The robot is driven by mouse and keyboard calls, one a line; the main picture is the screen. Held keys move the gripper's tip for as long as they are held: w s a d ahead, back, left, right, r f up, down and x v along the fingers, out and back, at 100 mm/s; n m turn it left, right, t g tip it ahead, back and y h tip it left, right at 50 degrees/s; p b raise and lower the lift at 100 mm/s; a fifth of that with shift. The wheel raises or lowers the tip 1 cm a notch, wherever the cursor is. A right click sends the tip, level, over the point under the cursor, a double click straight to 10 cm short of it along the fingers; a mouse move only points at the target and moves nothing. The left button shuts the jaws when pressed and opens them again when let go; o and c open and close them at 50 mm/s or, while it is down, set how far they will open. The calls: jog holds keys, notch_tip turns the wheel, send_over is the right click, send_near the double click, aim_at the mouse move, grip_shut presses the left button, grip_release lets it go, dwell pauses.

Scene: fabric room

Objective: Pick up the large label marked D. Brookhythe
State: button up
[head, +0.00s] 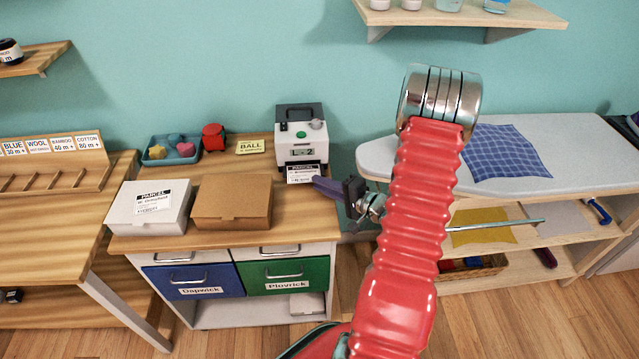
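A white label with a black header band (302,173) sticks out from the front of the label printer (301,140) on the wooden cabinet top. Its print is too small to read with certainty. My gripper (320,183) reaches in from the right, its purple finger tip at the label's right edge. I cannot tell whether it touches the label or whether the fingers are apart. A second label, headed PARCEL (152,201), lies on the white box (122,208); its name line is not clearly legible.
A brown carton (232,201) sits left of my gripper. Behind it are a teal tray (171,151), a red object (213,137) and a yellow BALL card (250,147). Blue (193,282) and green (283,275) drawers are below. An ironing board (585,150) stands right.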

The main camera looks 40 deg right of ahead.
grip_shut()
dwell(0.9)
jog(key=shift+r, duration=1.2)
jog(key=r+v, duration=0.2)
jog(key=v, duration=1.2)
jog(key=shift+r, duration=0.25)
jog(key=shift+s, duration=0.25)
